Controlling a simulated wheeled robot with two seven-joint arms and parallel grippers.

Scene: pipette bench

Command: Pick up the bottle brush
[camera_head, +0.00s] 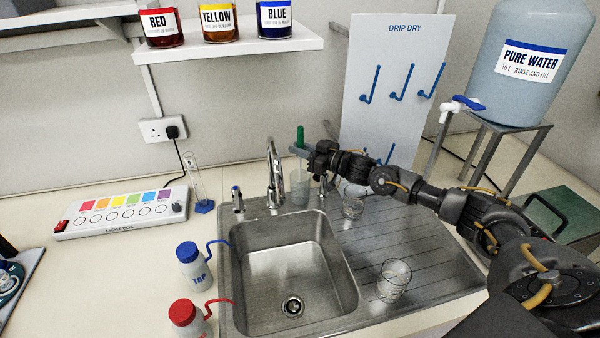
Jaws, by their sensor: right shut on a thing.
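The bottle brush shows as an upright green handle (300,138) behind the sink, above a clear container (299,187). My right gripper (302,152) reaches in from the right and is shut on the brush just below the top of the handle. The gripper hides part of the brush, and I cannot tell whether its lower end is inside the container. My left gripper is not in view.
The tap (274,175) stands just left of the container. The drip dry board (398,55) with blue hooks is behind my right arm. Glass beakers (394,280) stand on the drainer. Blue-capped (192,267) and red-capped bottles (186,318) stand left of the sink (290,262).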

